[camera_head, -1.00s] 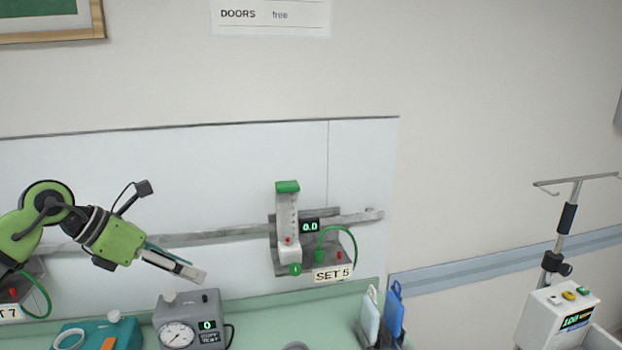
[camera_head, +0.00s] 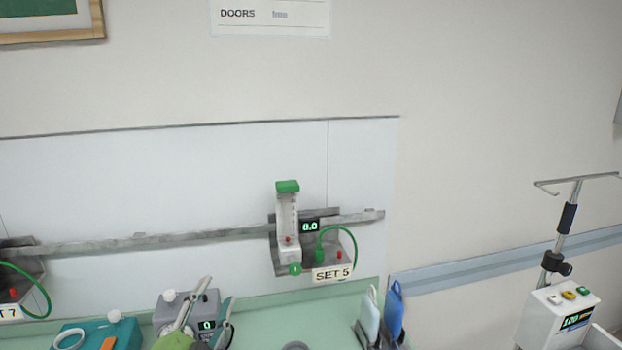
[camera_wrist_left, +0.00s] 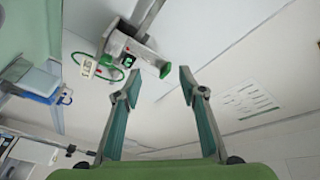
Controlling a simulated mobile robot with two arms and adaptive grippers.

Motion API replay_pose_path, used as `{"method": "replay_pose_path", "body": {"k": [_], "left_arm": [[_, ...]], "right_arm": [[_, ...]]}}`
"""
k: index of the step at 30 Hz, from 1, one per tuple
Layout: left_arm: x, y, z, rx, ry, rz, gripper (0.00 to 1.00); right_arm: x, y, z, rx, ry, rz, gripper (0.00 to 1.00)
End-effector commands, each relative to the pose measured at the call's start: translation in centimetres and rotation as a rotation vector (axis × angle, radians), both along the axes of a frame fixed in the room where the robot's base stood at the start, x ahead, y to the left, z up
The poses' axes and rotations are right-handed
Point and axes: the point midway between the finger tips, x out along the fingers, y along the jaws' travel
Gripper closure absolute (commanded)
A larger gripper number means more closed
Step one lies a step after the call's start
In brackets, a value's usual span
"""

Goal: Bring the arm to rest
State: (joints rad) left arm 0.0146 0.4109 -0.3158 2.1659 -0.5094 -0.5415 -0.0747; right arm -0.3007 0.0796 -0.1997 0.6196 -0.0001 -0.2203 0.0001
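My left gripper (camera_head: 217,292) is low in the head view, in front of the grey gauge box (camera_head: 172,310) on the green counter. Its two fingers point up and stand apart with nothing between them. The left wrist view shows the same open fingers (camera_wrist_left: 160,78), with the wall and the SET 5 flowmeter unit beyond them. Most of my left arm is below the head view's edge. My right gripper does not show.
The SET 5 flowmeter unit (camera_head: 288,225) hangs on the wall rail (camera_head: 150,241). A teal box (camera_head: 90,333) is left on the counter (camera_head: 330,303). Blue and white holders (camera_head: 394,312) stand at its right end. A pole with a pump (camera_head: 558,312) stands at far right.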

Motion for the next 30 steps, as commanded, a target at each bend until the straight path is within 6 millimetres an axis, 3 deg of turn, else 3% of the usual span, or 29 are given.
{"method": "replay_pose_path", "body": {"k": [1,3,5,9,15,22,23,30], "left_arm": [[-1.5,1.1,-3.5,-0.087,0.122,0.056,0.62],[-3.8,2.5,-8.2,-0.19,0.287,0.132,0.62],[-6.4,3.3,-12.0,-0.269,0.427,0.192,0.62],[-13.4,3.9,-19.3,-0.412,0.729,0.31,0.62],[-22.6,3.2,-25.0,-0.532,1.046,0.42,0.62],[-31.5,1.8,-27.7,-0.612,1.322,0.501,0.62],[-32.3,1.6,-28.2,-0.618,1.349,0.51,0.62],[-30.5,1.5,-36.1,-0.603,1.36,0.515,0.62]], "right_arm": [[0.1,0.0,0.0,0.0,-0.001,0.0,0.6],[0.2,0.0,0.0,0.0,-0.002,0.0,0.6],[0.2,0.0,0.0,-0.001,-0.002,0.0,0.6],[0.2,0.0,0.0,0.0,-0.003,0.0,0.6],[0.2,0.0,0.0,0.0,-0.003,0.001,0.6],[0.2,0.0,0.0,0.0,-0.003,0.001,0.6],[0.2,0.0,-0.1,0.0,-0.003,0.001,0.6],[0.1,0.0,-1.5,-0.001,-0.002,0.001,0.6]]}}
